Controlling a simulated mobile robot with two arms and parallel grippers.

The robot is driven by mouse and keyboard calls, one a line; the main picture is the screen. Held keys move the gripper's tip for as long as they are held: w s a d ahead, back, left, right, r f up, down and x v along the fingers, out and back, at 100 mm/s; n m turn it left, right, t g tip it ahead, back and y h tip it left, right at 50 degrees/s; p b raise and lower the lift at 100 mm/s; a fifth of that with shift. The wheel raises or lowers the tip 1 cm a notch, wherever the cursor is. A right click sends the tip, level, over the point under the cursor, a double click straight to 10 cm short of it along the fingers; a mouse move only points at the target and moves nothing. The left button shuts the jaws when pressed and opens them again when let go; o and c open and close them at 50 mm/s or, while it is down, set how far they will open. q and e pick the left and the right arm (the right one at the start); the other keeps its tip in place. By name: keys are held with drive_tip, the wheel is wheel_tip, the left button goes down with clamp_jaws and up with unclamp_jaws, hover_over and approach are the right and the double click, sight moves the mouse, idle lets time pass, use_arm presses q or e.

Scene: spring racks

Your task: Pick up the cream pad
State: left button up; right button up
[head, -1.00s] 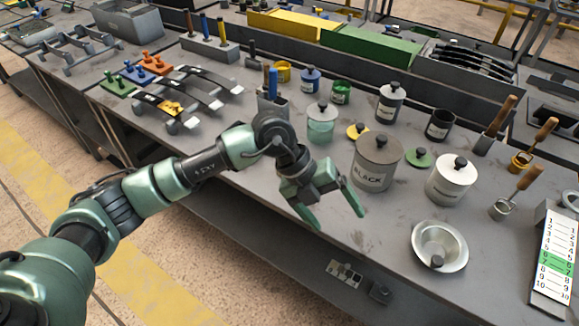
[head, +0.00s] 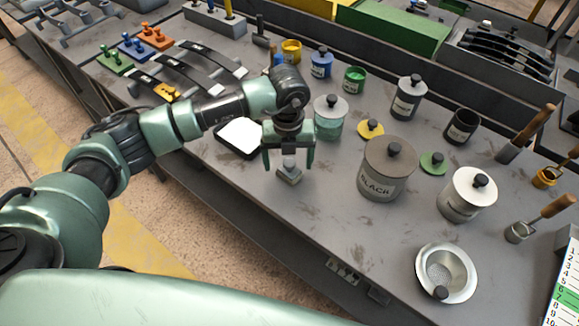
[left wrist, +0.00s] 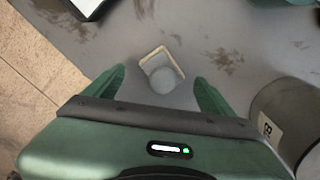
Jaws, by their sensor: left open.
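The cream pad (head: 289,174) looks like a small block with a grey knob on top, lying on the grey bench near its front edge. In the left wrist view, the pad (left wrist: 155,56) shows a cream rim, with its round knob toward me. My left gripper (head: 288,160) is open and points down over the pad. In the left wrist view, the open fingers of this gripper (left wrist: 160,82) stand on either side of the knob, with gaps between. I cannot tell how high the fingertips are above the bench. My right gripper is not in view.
A dark-framed white panel (head: 240,136) lies left of the gripper. A large lidded BLACK pot (head: 386,170) stands to the right, and a jar with a greenish body (head: 329,124) stands behind. Bare bench (head: 330,215) lies in front of the pot.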

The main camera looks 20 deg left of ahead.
sight(290, 162)
use_arm(q)
wheel_tip(290, 162, down, 2)
drive_tip(key=shift+w+d+f+p, duration=0.15)
drive_tip(key=shift+f+p, duration=0.1)
drive_tip(key=shift+p, duration=0.05)
drive_tip(key=shift+f, duration=0.4)
drive_tip(key=c, duration=1.1)
drive_tip(key=shift+c, duration=0.9)
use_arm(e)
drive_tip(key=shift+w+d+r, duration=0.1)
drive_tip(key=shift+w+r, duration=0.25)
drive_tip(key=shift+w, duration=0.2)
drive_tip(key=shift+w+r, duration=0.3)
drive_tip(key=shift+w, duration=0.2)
use_arm(q)
drive_tip(key=shift+r, duration=0.15)
